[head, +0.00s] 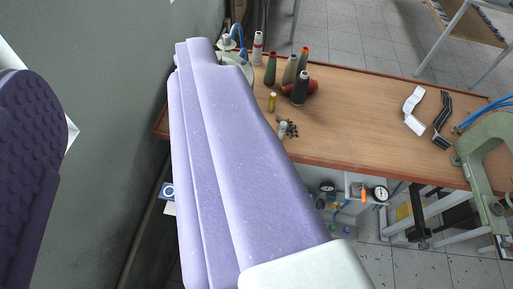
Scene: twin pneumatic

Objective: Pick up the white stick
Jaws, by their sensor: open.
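My gripper (112,70) fills the left half of the view. Its lavender finger stretches from the bottom centre up to the table's left end, and its dark purple bumpy finger is at the left edge. I cannot clearly make out a white stick. The white thing that stands out most is a bent, flat white strip (413,111) on the right part of the table, well away from my gripper. The lavender finger hides part of the table's left end.
The wooden table (365,130) holds several thread cones (300,88) at the back left, a small yellow spool (272,102) and a black-and-white strip (442,119). A green clamp-like machine (482,165) stands at the right edge. Gauges (379,194) sit below. The table's middle is clear.

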